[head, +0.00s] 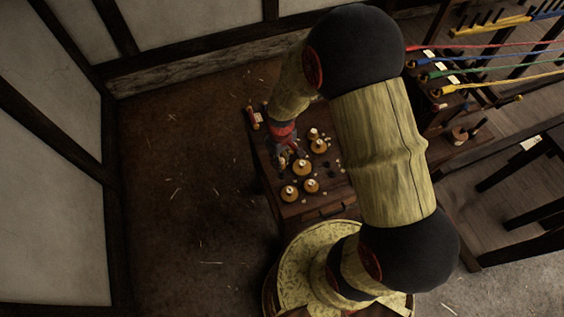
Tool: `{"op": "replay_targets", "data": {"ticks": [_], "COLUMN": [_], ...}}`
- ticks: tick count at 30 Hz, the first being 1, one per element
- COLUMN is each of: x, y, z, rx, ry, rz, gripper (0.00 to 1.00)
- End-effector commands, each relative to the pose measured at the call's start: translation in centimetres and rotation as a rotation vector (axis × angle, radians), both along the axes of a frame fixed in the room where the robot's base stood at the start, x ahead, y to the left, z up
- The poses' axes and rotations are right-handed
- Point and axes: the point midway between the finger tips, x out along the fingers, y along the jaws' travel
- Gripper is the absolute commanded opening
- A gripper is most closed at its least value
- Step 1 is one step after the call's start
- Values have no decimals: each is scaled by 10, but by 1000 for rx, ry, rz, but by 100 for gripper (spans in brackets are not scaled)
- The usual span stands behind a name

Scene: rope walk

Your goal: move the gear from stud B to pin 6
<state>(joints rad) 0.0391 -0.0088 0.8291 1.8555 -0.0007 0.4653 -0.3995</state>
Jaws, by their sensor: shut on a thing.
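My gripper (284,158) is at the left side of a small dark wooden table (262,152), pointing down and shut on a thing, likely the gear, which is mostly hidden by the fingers. Several yellow-brown round gears with pale tops stand on the table to the right of and in front of my gripper: one gear (302,168) close beside it, one (289,193) at the near left, one (311,186) at the near middle, one (319,146) further back. I cannot read any labels for stud B or pin 6.
A red item (253,118) with a pale tag lies at the table's far left corner. A rack (440,75) with coloured ropes stands to the right. My arm hides the table's right side. Open floor (185,200) lies to the left, up to the wall.

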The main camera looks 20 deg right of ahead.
Motion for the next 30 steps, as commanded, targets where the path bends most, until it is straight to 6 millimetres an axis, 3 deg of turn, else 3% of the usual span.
{"op": "replay_targets", "data": {"ticks": [30], "x": [0], "y": [0], "z": [-46], "rx": [0], "ry": [0], "rz": [0], "gripper": [2]}}
